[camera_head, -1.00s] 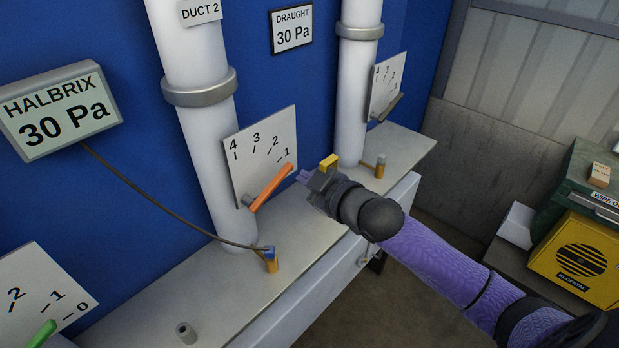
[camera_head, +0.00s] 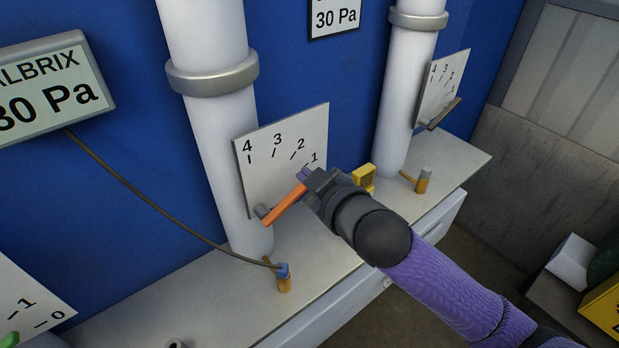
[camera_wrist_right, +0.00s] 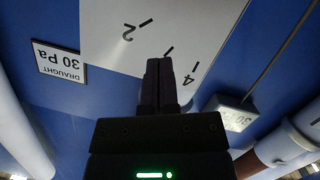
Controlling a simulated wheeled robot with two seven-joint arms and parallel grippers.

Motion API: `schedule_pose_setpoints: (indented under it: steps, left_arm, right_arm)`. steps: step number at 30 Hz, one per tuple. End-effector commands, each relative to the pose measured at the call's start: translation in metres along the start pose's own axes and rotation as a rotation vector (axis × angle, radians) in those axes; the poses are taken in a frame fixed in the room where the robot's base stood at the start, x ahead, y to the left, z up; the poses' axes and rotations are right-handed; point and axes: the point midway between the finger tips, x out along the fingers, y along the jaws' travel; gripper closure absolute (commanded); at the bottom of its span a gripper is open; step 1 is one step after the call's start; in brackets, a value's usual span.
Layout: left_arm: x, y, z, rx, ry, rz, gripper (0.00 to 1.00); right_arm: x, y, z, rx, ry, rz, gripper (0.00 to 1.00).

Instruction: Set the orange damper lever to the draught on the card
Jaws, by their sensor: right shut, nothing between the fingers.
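The orange damper lever (camera_head: 285,205) slants up and right from its pivot at the foot of the white scale plate (camera_head: 262,180), near the 1 mark. My right gripper (camera_head: 304,174) is shut and empty at the lever's upper end, covering its tip. I cannot tell whether they touch. In the right wrist view, the shut fingers (camera_wrist_right: 158,88) lie in front of the scale plate (camera_wrist_right: 185,25); the lever is not visible there. The draught card (camera_head: 335,18) reads 30 Pa, and shows upside down in the wrist view (camera_wrist_right: 60,62). The readout (camera_head: 50,95) shows 30 Pa. My left gripper is not in view.
A cable (camera_head: 150,205) runs from the readout to a small tap (camera_head: 283,277). Another scale with a dark lever (camera_head: 444,114) stands right; a green lever (camera_head: 9,340) shows lower left.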

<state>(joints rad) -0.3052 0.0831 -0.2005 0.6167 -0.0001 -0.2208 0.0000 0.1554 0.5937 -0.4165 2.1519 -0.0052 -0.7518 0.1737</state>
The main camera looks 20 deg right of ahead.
Motion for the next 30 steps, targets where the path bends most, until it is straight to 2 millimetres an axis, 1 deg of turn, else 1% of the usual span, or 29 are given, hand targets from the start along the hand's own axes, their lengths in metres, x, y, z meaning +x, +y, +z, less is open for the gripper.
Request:
schedule_pose_setpoints:
  steps: [1, 4, 6, 7, 12, 23, 28, 30]
  left_arm:
    - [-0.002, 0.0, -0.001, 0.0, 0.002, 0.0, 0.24]
    - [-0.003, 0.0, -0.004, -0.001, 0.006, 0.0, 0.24]
    - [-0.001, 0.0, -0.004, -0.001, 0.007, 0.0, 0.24]
    - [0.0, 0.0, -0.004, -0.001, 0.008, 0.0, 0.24]
    - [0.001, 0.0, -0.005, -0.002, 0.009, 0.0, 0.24]
    - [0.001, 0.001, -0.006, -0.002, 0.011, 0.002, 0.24]
    - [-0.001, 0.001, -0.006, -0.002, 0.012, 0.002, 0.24]
    - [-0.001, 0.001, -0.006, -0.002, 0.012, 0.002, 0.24]
  right_arm:
    - [0.011, 0.001, -0.002, 0.002, 0.002, 0.001, 1.0]
    - [0.031, 0.0, -0.002, 0.001, 0.002, 0.0, 1.0]
    - [0.032, -0.001, 0.016, 0.0, -0.004, -0.002, 1.0]
    - [0.033, -0.001, 0.021, 0.0, -0.004, -0.002, 1.0]
    - [0.037, -0.001, 0.036, -0.001, -0.001, -0.001, 1.0]
    - [0.038, 0.0, 0.039, 0.0, 0.001, -0.002, 1.0]
    - [0.041, 0.001, 0.051, 0.042, -0.002, -0.011, 1.0]
    - [0.041, 0.001, 0.051, 0.047, 0.001, -0.012, 1.0]
